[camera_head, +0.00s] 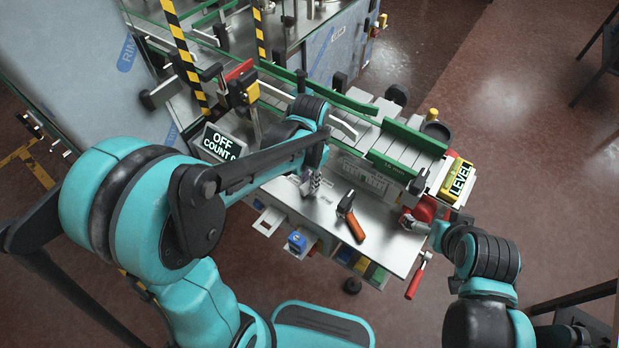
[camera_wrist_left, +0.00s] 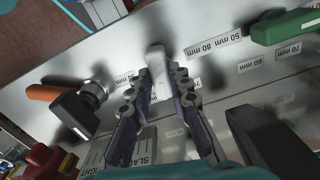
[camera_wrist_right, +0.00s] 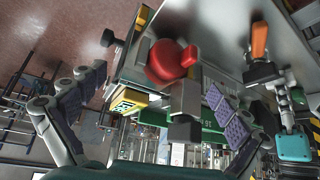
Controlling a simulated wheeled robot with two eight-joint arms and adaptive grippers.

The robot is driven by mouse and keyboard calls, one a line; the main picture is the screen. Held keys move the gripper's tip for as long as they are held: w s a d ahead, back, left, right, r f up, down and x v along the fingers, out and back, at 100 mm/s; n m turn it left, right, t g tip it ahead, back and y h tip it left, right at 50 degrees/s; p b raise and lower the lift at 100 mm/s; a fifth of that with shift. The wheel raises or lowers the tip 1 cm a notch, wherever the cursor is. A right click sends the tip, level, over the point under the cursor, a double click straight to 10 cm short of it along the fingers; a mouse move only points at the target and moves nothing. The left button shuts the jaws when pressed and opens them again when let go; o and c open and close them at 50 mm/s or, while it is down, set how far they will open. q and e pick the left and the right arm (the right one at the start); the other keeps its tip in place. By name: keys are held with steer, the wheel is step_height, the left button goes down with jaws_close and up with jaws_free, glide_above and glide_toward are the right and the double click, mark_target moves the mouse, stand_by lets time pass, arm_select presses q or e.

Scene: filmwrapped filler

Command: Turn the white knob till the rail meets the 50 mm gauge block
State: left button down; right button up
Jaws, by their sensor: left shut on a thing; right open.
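My left gripper (camera_head: 313,186) is above the metal table top. In the left wrist view its fingers (camera_wrist_left: 158,88) are shut on a pale metal bar (camera_wrist_left: 157,62), which looks like a gauge block; its size mark cannot be read. Green rails (camera_head: 408,136) (camera_head: 390,164) run along the conveyor behind the table. My right gripper (camera_wrist_right: 145,108) is open and empty, its fingers wide apart, near the red knob (camera_wrist_right: 168,62) at the table's right end. I cannot pick out a white knob for certain.
An orange-handled tool (camera_head: 350,217) lies on the table (camera_head: 385,240). A red-handled crank (camera_head: 417,275) hangs at the right edge. A yellow LEVEL box (camera_head: 456,180) and OFF counter display (camera_head: 222,143) stand nearby.

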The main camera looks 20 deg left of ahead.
arm_select(q)
steer(key=m, duration=1.1)
steer(key=shift+m, duration=2.1)
steer(key=c, duration=1.4)
jaws_free()
